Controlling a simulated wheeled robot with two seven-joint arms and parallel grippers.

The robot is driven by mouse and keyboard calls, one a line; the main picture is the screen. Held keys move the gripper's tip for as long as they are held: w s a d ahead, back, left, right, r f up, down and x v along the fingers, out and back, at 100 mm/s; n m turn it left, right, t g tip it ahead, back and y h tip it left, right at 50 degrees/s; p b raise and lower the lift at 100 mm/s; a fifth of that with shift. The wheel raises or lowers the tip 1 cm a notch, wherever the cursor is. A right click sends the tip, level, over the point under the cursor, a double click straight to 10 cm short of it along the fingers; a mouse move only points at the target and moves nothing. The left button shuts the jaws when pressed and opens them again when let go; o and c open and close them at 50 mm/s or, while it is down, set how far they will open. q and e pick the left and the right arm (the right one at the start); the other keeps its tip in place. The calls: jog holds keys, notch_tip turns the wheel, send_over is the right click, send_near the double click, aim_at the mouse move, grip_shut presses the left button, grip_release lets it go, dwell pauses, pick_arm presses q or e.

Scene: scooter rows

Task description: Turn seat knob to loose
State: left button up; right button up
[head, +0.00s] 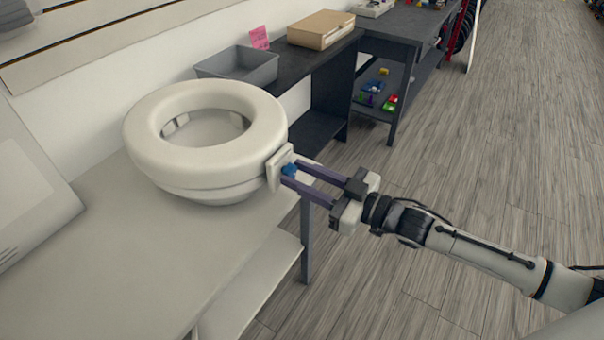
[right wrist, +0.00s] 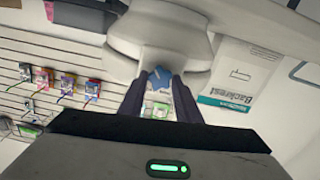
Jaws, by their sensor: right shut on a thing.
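A white raised ring-shaped seat (head: 205,140) rests on the light table. A small blue knob (head: 289,170) sits on a white bracket (head: 274,168) at the seat's right side. My right gripper (head: 287,174) comes in from the right with its two purple fingers on either side of the knob, shut on it. The right wrist view shows the blue knob (right wrist: 160,74) between the fingertips, under the white seat body (right wrist: 158,35). Markings on the knob are too small to read. My left gripper is not in view.
The light table (head: 150,270) fills the lower left. A white panel or box (head: 30,190) stands at the left edge. Behind are a grey bin (head: 238,68), a tan box (head: 320,29) and dark benches (head: 398,30). The wooden floor at right is clear.

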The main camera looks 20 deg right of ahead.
jog(key=n+p, duration=0.1)
jog(key=n, duration=0.9)
jog(key=shift+n, duration=0.4)
jog(key=n, duration=0.3)
jog(key=shift+f, duration=0.1)
jog(key=shift+a+n+b, duration=0.1)
jog(key=shift+n+b, duration=0.35)
jog(key=shift+n, duration=1.15)
jog(key=o, duration=1.1)
jog(key=shift+c, duration=0.2)
